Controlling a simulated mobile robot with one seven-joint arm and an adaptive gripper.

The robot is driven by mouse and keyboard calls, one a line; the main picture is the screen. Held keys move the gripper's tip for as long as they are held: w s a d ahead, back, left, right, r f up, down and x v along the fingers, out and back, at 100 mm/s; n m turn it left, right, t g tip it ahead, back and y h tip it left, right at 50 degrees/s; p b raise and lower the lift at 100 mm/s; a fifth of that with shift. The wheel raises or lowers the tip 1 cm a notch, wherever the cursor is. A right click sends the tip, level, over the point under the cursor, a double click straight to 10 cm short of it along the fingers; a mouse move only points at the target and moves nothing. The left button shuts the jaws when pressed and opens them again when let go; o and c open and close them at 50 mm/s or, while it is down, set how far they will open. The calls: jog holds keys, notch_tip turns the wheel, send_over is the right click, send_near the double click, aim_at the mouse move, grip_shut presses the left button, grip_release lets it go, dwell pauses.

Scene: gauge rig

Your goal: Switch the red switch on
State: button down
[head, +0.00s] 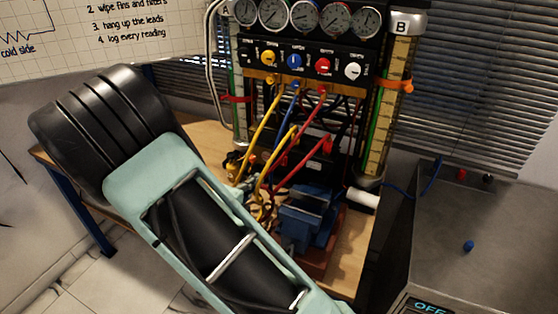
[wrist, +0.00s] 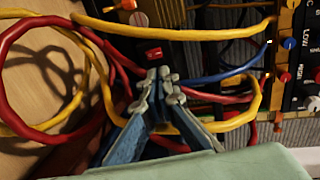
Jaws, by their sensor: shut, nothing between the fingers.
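The red switch (wrist: 153,53) is a small red rocker on a black panel, in the upper middle of the wrist view. I cannot tell which way it is tipped. My gripper (wrist: 161,75) is shut and empty, its two blue-grey fingers meeting just below the switch in the picture. Whether the tips touch the switch cannot be told. In the head view my arm covers the lower left, and I cannot make out the fingertips or the switch clearly.
Yellow hoses (wrist: 215,30) and red hoses (wrist: 30,38) loop around my fingers. The gauge rig (head: 307,45) has several gauges and coloured knobs. A blue vise (head: 305,215) stands on the wooden bench. A grey box (head: 480,215) at right carries a display reading OFF (head: 430,307).

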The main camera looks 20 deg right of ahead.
aim_at(282, 156)
jog(key=x, duration=1.4)
jog(key=shift+r, duration=0.1)
jog(key=p, duration=0.3)
jog(key=shift+w+d+g+y, duration=0.3)
jog(key=shift+d+g+y, duration=0.1)
jog(key=shift+r+p, duration=0.8)
jog(key=shift+r, duration=0.05)
jog(key=shift+a, duration=0.1)
